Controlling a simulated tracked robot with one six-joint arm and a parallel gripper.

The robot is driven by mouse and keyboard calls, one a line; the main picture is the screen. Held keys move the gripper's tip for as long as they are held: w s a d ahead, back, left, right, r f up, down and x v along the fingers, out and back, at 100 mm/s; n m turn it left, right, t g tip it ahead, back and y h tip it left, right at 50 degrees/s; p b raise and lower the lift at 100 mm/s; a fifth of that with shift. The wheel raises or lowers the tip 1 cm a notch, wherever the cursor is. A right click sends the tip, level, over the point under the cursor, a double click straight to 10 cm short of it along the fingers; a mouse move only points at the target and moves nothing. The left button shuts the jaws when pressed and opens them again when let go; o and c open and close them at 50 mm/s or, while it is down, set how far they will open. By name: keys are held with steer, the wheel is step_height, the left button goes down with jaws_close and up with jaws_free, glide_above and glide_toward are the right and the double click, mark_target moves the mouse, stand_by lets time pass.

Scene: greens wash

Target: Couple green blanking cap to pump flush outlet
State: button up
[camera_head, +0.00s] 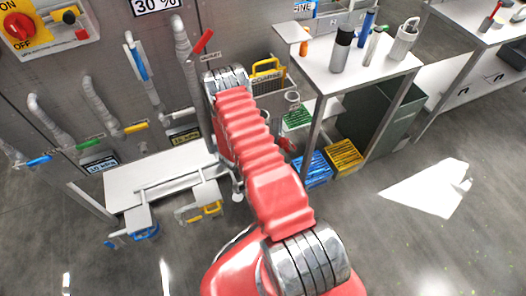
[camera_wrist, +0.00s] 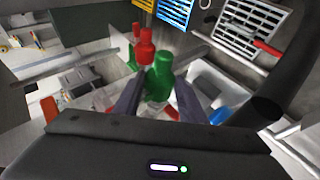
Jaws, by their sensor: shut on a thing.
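In the wrist view a green cap-like piece (camera_wrist: 160,80) with a narrower top stands between the two fingers of my gripper (camera_wrist: 157,100), which are shut on its lower part. I take it for the green blanking cap. A similar red piece (camera_wrist: 147,46) is just beyond it, apart from the fingers. In the head view my red arm hides the gripper and the green piece. Pipes with coloured handles line the wall there; one has a red handle (camera_head: 204,41) and a small label that I cannot read. I cannot tell which fitting is the pump flush outlet.
A low white bench (camera_head: 150,180) stands at the wall. A white table (camera_head: 350,72) with bottles is right of my arm, with blue (camera_head: 314,170) and yellow (camera_head: 343,157) crates below. A switch panel (camera_head: 48,30) is upper left. Floor at right is open.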

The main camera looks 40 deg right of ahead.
steer(key=shift+w+d, duration=0.2)
steer(key=shift+w, duration=0.4)
steer(key=shift+w+d, duration=0.15)
steer(key=shift+w, duration=0.45)
steer(key=o, duration=1.3)
steer(key=shift+c, duration=0.2)
steer(key=v, duration=1.3)
steer(key=shift+a+r, duration=0.3)
